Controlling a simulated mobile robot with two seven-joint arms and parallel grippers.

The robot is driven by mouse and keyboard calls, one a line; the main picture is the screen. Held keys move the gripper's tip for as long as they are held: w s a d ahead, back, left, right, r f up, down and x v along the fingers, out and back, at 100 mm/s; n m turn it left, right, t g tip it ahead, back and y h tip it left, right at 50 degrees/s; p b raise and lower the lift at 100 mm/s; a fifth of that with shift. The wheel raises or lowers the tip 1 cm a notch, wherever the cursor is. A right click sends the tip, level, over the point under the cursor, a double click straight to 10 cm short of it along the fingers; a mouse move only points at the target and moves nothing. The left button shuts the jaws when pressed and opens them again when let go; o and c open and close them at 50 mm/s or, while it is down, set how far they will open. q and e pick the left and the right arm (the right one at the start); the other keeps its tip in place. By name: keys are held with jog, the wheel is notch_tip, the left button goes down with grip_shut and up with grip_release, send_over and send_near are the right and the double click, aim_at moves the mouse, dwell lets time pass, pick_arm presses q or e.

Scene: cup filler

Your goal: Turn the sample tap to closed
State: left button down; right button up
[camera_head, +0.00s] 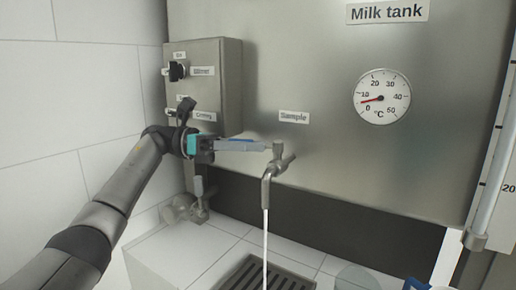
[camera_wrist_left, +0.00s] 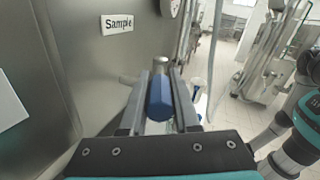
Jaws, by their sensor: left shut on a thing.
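The sample tap (camera_head: 268,178) is a metal tap on the front of the milk tank, below and left of a pressure-free flat area, with its spout pointing down. A thin white stream (camera_head: 265,235) runs from the spout towards the drain grate. My left gripper (camera_head: 258,146) comes in from the left at the tap, its fingers roughly level. In the left wrist view, the fingers are shut on the tap's blue handle (camera_wrist_left: 160,100), with a metal end (camera_wrist_left: 160,64) beyond it. In the head view the fingers hide most of the handle. My right gripper is not in view.
The "Sample" label (camera_head: 294,117) is above the tap. A control box (camera_head: 225,85) with knobs stands left, close to my left arm. A dial thermometer (camera_head: 382,97) is on the tank.

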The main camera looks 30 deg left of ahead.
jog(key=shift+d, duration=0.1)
pick_arm(q)
jog(key=c, duration=0.7)
grip_release()
jog(key=shift+o, duration=0.2)
